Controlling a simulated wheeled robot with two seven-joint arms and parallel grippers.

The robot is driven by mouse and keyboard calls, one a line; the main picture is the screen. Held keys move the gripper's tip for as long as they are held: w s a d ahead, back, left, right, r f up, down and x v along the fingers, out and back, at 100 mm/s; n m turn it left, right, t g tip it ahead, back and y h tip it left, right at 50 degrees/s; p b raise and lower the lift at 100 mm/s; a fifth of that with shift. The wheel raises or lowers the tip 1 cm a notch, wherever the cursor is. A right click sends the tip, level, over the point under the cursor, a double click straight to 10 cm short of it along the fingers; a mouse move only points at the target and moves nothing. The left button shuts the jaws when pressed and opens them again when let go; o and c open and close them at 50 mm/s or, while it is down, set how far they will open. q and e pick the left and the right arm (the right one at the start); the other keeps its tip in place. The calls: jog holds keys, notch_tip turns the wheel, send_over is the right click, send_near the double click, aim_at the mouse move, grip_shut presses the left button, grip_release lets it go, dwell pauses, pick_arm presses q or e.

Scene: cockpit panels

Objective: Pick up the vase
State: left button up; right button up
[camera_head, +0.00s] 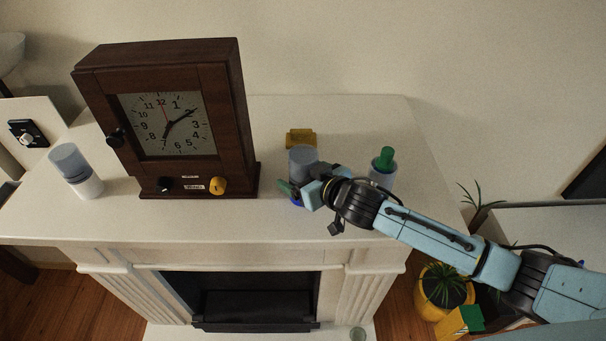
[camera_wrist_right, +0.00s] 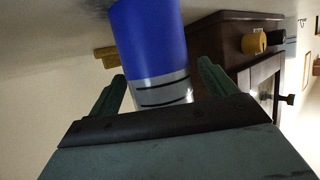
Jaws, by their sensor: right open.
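A vase-like cylinder with a grey, see-through upper part and a blue base (camera_head: 303,157) stands upright on the white mantel, right of the clock. In the right wrist view this cylinder (camera_wrist_right: 150,45) appears upside down, with its blue part at the top and dark lines on its clear part. My right gripper (camera_head: 298,191) is at its near side, low down. Its two green fingers (camera_wrist_right: 160,90) are open, one on each side of the cylinder in the picture. I cannot tell whether they touch it. My left gripper is not in view.
A dark wooden clock (camera_head: 168,125) stands close to the left of the gripper. A green-topped container (camera_head: 383,168) stands to the right, behind my forearm. A grey-and-white cylinder (camera_head: 76,172) is at the far left. A small yellow block (camera_head: 301,138) lies behind. The mantel's front edge is near.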

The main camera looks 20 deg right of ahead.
jog(key=c, duration=1.1)
jog(key=shift+w, duration=0.1)
jog(key=shift+c, duration=0.4)
